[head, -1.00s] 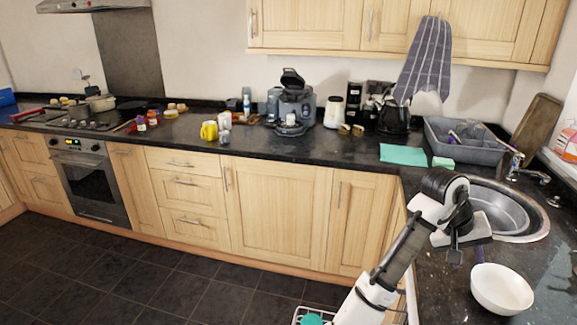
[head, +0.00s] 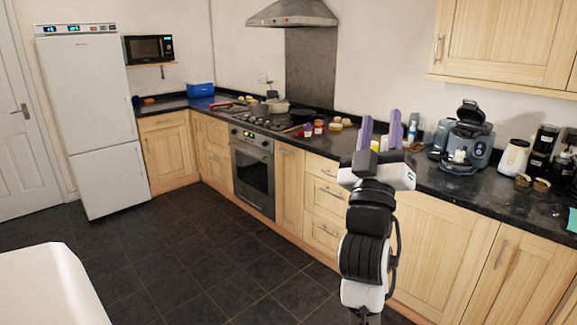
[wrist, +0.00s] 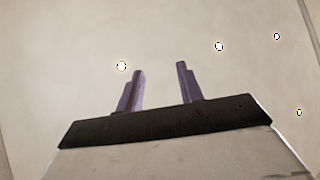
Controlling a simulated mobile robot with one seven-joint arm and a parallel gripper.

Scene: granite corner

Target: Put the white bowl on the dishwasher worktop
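My gripper (head: 381,115) points upward in the head view, in front of the counter. Its two purple fingers are apart with nothing between them. The wrist view also shows the fingers apart and empty (wrist: 160,68), against a pale ceiling with small round lights. The white bowl is in neither view now. A dark granite worktop (head: 432,182) runs along the wall behind my arm. I cannot make out a dishwasher in the current views.
The worktop holds a coffee machine (head: 466,140), a white jar (head: 514,157) and several small items. An oven (head: 254,171), a fridge (head: 92,115) and a microwave (head: 149,49) stand farther left. A white surface (head: 50,287) fills the lower left corner. The dark tiled floor (head: 190,255) is clear.

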